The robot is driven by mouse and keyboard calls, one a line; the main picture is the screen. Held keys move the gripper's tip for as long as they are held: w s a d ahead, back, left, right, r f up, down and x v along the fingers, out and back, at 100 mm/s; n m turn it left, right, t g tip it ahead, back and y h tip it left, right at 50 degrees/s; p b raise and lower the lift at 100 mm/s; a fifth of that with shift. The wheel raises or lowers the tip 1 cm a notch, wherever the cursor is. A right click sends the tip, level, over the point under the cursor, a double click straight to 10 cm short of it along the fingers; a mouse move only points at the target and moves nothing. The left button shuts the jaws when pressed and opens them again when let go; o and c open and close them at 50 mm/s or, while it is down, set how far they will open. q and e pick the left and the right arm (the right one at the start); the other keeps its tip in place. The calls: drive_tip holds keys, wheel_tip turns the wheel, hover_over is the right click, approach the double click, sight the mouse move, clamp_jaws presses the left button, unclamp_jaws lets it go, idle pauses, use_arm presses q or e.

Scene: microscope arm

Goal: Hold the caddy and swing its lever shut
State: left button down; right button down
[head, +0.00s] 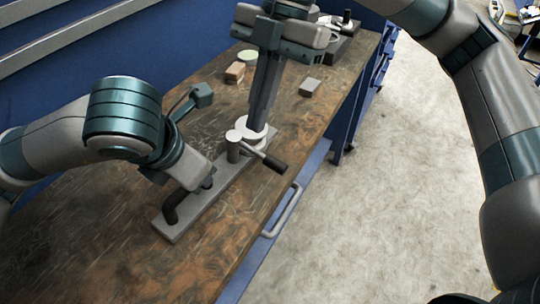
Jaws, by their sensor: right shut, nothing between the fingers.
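The caddy is a long grey plate (218,193) on the wooden bench, with a dark arched handle (172,210) at its near end. A short post with a pale cap (234,137) stands on it, and a white round part (252,134) lies behind. The lever (270,160) sticks out from the post to the right, past the plate's side. My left gripper (202,184) is at the handle; its fingers are mostly hidden. My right gripper (258,122) points down, shut and empty, at the white round part behind the post; whether it touches is unclear.
A wooden block (235,72), a grey block (310,87) and a pale green disc (248,56) lie farther back on the bench (100,240). Dark equipment (340,40) stands at the far end. A drawer handle (284,212) juts from the bench's right side, above open floor.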

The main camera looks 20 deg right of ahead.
drive_tip(key=shift+s+d+f+h, duration=0.2)
drive_tip(key=shift+s+d+h, duration=0.1)
drive_tip(key=shift+s+d, duration=0.3)
drive_tip(key=shift+f, duration=0.1)
wheel_tip(320, 180, down, 10)
drive_tip(key=shift+w+d, duration=0.2)
idle(0.5)
